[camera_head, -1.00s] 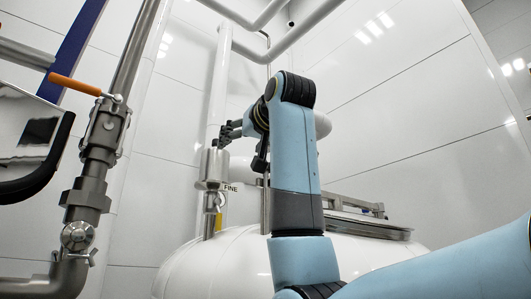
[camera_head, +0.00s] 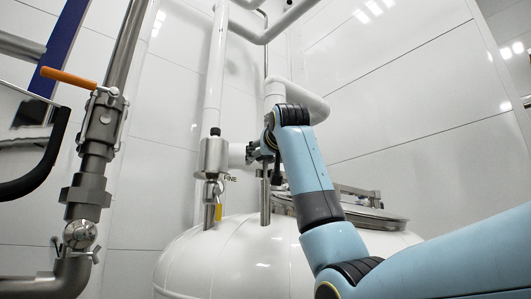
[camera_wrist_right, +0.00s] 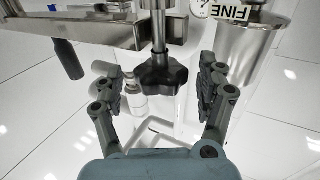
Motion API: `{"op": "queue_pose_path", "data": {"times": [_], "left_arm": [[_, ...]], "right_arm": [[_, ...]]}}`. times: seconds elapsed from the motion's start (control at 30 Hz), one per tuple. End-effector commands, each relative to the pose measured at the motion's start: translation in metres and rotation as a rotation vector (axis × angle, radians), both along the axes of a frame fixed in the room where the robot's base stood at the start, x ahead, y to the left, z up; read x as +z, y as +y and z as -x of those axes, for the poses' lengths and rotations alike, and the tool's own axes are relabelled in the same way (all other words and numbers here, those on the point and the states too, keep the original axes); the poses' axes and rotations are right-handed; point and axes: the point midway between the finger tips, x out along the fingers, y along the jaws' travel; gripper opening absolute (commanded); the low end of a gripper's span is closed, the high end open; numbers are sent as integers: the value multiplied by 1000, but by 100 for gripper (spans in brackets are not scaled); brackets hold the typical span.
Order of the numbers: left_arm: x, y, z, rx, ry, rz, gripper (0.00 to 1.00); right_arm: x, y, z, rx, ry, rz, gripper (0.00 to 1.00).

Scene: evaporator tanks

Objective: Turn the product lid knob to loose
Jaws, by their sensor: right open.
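A black star-shaped knob (camera_wrist_right: 163,75) on a metal rod shows in the right wrist view, in front of a metal bar. My right gripper (camera_wrist_right: 161,88) is open, with one finger on each side of the knob and a visible gap to both. In the head view my right gripper (camera_head: 258,152) is over the white tank (camera_head: 235,262), partly hidden behind my arm. The knob cannot be made out clearly there. The round metal lid (camera_head: 385,216) is on the tank's right, partly hidden by my arm. My left gripper is not in view.
A steel cylinder (camera_head: 213,155) with a black top and a FINE label stands left of my right gripper. White pipes (camera_head: 265,35) run above the tank. A steel pipe with an orange-handled valve (camera_head: 68,78) stands at the left.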

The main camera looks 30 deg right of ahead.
Motion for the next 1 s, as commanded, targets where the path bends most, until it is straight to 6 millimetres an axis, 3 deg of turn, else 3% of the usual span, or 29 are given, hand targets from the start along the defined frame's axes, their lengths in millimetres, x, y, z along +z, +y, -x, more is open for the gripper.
{"op": "queue_pose_path", "data": {"times": [0.37, 0.8, 1.0], "left_arm": [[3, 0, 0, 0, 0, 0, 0], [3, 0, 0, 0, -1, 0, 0], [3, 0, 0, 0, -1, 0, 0]], "right_arm": [[-1, -3, -9, 1, -1, 0, 74], [0, -3, -8, 1, -1, 0, 19], [-1, -3, -8, 5, 0, 0, 17]]}}
